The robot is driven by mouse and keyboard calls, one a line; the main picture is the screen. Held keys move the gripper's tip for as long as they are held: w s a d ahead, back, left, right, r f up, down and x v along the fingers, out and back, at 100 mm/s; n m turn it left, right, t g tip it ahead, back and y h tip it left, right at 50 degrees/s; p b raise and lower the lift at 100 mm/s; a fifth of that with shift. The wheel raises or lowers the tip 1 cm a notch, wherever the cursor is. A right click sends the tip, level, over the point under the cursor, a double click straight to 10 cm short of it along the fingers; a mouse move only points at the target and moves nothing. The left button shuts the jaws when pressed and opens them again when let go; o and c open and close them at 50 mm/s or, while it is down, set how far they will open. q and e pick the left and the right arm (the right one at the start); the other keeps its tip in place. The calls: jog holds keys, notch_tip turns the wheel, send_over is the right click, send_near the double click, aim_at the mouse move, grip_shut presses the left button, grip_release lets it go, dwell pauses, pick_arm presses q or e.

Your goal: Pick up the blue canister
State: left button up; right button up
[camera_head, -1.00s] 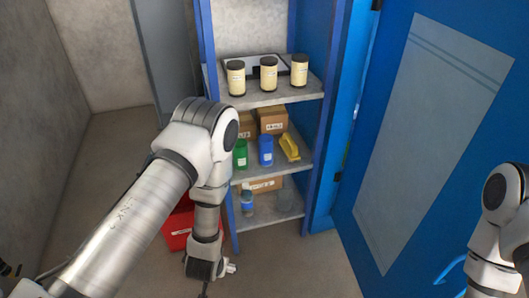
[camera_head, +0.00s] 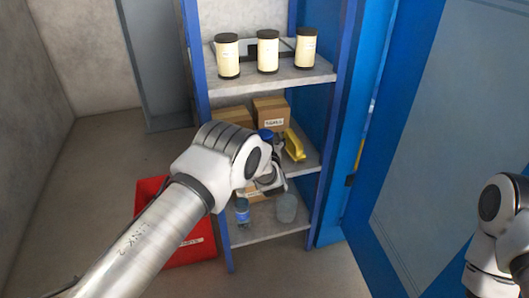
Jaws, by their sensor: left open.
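The blue canister (camera_head: 265,134) is on the middle shelf of the cabinet. Only its blue top shows above my left arm; its body is hidden. My left gripper (camera_head: 273,160) is open in front of the middle shelf, close to the canister and partly hidden by my own wrist. I cannot tell whether its fingers are around or beside the canister. My right arm shows at the right edge, but its gripper is out of view.
Cardboard boxes (camera_head: 270,112) and a yellow object (camera_head: 294,145) share the middle shelf. Three cream jars (camera_head: 267,52) stand above. A small blue jar (camera_head: 242,211) and a clear container (camera_head: 286,208) are below. A red bin (camera_head: 150,192) sits left; a blue door (camera_head: 415,140) stands right.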

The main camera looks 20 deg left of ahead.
pick_arm(q)
jog(key=shift+w+r, duration=0.1)
jog(key=c, duration=1.6)
jog(key=shift+c, duration=0.2)
